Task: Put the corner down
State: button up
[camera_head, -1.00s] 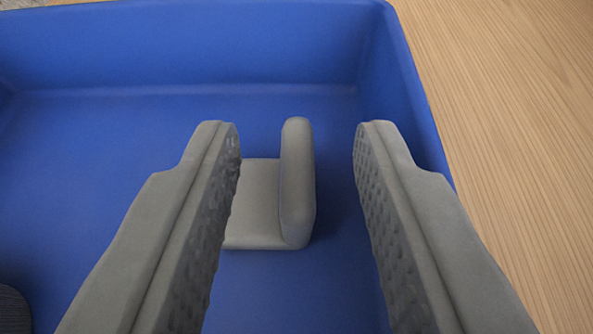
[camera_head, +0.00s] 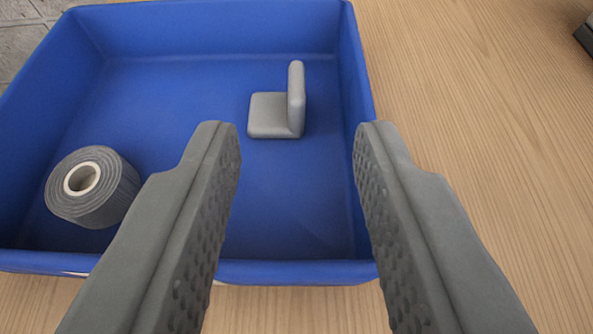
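The grey L-shaped corner (camera_head: 272,114) rests on the floor of the blue tray (camera_head: 310,272), toward its back right. One leg lies flat and the other stands upright on the right side. My gripper (camera_head: 297,135) is open and empty, its two fingers wide apart. It is above and nearer than the corner, over the tray's front right part, and does not touch the corner.
A grey roll of tape or wrap (camera_head: 95,188) lies in the tray's front left. The wooden table (camera_head: 475,130) is clear to the right of the tray, apart from a dark object (camera_head: 585,38) at the far right edge.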

jog(key=shift+s+r, duration=0.1)
jog(key=shift+s, duration=0.15)
jog(key=s+d+r+t+y, duration=0.2)
jog(key=s+d+r+t, duration=0.1)
jog(key=s+d+r, duration=1.25)
jog(key=s+d, duration=0.3)
jog(key=s, duration=0.4)
jog(key=s+d+r+h, duration=0.1)
jog(key=s+d+r, duration=0.1)
jog(key=s+d, duration=0.4)
jog(key=s, duration=0.3)
jog(key=shift+s+d+r+t+h, duration=0.2)
jog(key=shift+t+h, duration=0.1)
jog(key=shift+t, duration=0.1)
jog(key=shift+w, duration=0.1)
